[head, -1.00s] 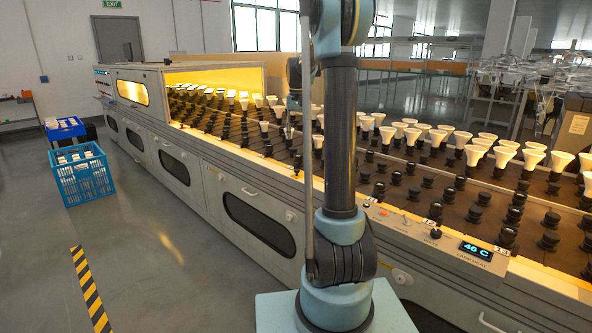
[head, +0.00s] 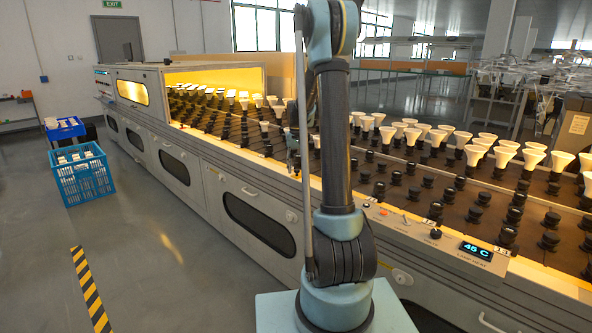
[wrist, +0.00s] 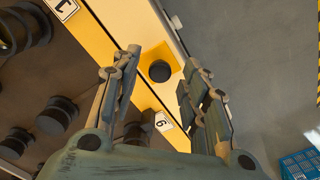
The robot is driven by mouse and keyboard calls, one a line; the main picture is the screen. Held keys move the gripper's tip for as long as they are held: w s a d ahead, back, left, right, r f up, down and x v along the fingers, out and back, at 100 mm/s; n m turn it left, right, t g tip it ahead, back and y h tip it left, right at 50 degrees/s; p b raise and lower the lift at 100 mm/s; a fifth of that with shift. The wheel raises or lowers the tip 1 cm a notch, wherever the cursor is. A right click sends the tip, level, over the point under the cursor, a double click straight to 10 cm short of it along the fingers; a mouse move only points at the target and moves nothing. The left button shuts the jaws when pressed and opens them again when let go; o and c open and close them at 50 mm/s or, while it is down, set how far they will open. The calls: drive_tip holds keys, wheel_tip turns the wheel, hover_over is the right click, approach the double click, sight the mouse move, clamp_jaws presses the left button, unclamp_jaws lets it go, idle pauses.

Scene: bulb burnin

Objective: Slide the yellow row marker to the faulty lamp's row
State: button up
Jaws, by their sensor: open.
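The yellow row marker (wrist: 175,53) is a small yellow plate with a round black knob (wrist: 159,71), on the pale and yellow front rail (wrist: 146,27) of the rack. In the wrist view it shows between the fingers of my gripper (wrist: 163,58), which is open, one finger on each side. Whether the fingers touch the marker I cannot tell. A number label (wrist: 163,121) is on the rail close to the knob, and another (wrist: 62,8) is at the upper left. White lamps (head: 440,137) stand in rows of black sockets in the head view; I cannot tell which is faulty.
The long rack (head: 240,190) runs from the glowing oven end (head: 215,78) to the right front. A panel with a temperature display (head: 476,250) is on its near edge. Blue crates (head: 82,180) stand on the floor at left. Open floor lies in front.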

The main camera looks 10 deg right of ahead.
drive_tip(key=shift+f, duration=0.35)
clamp_jaws()
drive_tip(key=shift+a, duration=0.1)
drive_tip(key=shift+w, duration=0.1)
